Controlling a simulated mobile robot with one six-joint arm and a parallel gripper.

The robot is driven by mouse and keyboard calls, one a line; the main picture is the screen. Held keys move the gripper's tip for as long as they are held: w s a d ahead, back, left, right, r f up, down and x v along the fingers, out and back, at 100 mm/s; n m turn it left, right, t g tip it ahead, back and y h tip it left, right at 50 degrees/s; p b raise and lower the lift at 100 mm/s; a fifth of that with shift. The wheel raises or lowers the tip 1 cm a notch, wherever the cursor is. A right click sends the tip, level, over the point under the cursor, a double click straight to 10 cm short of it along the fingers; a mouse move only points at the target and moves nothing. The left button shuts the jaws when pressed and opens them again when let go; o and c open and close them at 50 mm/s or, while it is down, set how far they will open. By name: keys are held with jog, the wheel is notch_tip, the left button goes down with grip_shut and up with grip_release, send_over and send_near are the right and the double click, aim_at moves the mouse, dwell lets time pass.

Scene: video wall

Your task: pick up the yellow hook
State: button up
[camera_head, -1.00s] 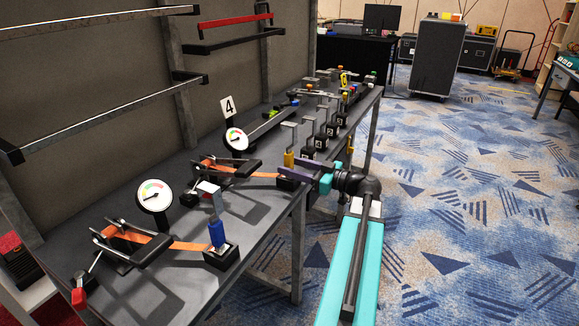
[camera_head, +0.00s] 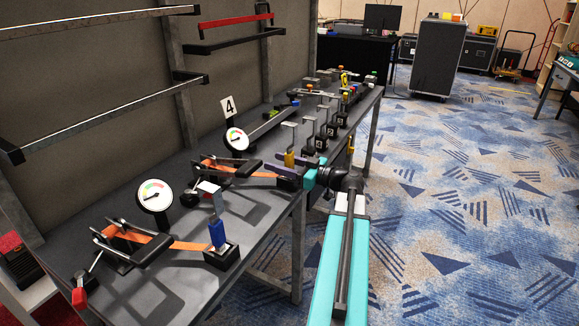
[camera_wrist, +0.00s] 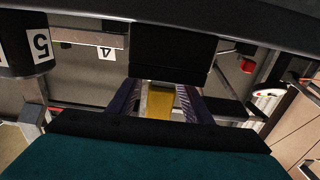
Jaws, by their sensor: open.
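The yellow hook (camera_head: 289,158) stands upright near the front edge of the grey table, with a metal top part above it and a black block (camera_head: 290,181) at its foot. My gripper (camera_head: 297,163) reaches over the table's front edge, its purple fingers at the hook. In the wrist view the yellow hook (camera_wrist: 160,103) shows between the two purple fingers of my gripper (camera_wrist: 157,98). The fingers are open, one on each side of it. Whether either finger touches the hook cannot be told.
A blue hook (camera_head: 217,235) stands at the near end of the table. A pressure gauge (camera_head: 236,139) and an orange-strapped black frame (camera_head: 228,167) lie left of the yellow hook. Several similar stands are close behind it.

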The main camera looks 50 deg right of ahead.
aim_at(285, 155)
dwell(0.3)
grip_shut()
jog(key=shift+r, duration=0.1)
jog(key=shift+r, duration=0.7)
jog(key=shift+s+r, duration=0.25)
jog(key=shift+r, duration=0.3)
jog(key=shift+s+r, duration=0.25)
jog(key=shift+r, duration=0.25)
jog(key=s+r, duration=0.1)
jog(key=s, duration=1.4)
jog(key=shift+d+r, duration=0.15)
jog(key=shift+d, duration=0.15)
notch_tip(285, 155, up, 14)
jog(key=p, duration=1.4)
jog(key=shift+p, duration=0.35)
